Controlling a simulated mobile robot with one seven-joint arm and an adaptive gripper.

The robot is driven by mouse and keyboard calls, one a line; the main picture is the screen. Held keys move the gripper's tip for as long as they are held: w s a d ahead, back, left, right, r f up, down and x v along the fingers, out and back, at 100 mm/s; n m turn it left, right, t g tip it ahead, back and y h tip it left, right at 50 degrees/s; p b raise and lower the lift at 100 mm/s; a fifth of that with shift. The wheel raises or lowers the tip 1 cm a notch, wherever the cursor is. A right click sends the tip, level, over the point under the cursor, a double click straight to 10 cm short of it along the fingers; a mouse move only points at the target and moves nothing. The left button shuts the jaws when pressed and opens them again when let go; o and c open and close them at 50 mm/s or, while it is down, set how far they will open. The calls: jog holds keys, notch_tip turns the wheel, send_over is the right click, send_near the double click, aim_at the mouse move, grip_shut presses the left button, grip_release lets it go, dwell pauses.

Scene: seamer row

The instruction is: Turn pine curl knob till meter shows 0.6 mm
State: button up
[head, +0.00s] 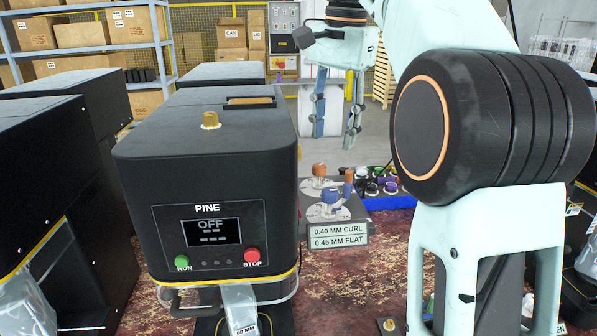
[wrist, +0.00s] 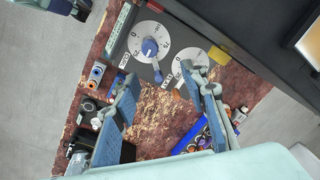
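The black Pine machine (head: 205,165) is at centre left in the head view. Its meter (head: 212,231) reads OFF, with dashes below. Beside it is a small stand with two knobs on white dials: an orange knob (head: 319,170) at the back and a blue knob (head: 331,196) nearer. A sign (head: 339,235) reads 0.40 MM CURL and 0.45 MM FLAT. My gripper (head: 336,130) is open and empty, above and beyond the stand. In the wrist view the blue knob (wrist: 150,48) shows ahead of my open fingers (wrist: 160,78); one finger partly covers the other dial (wrist: 189,68).
A green RUN button (head: 182,262) and red STOP button (head: 252,255) are on the machine's front. Dark machines stand at left, and shelves (head: 85,45) with boxes are behind.

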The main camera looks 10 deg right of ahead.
aim_at(330, 190)
jog(key=shift+n+g, duration=0.4)
jog(key=shift+g, duration=0.1)
jog(key=f+b, duration=0.1)
jog(key=f, duration=0.2)
jog(key=f+b, duration=0.1)
jog(key=f, duration=0.3)
jog(key=s+f+b, duration=0.1)
jog(key=f, duration=0.3)
jog(key=shift+a, duration=0.2)
grip_shut()
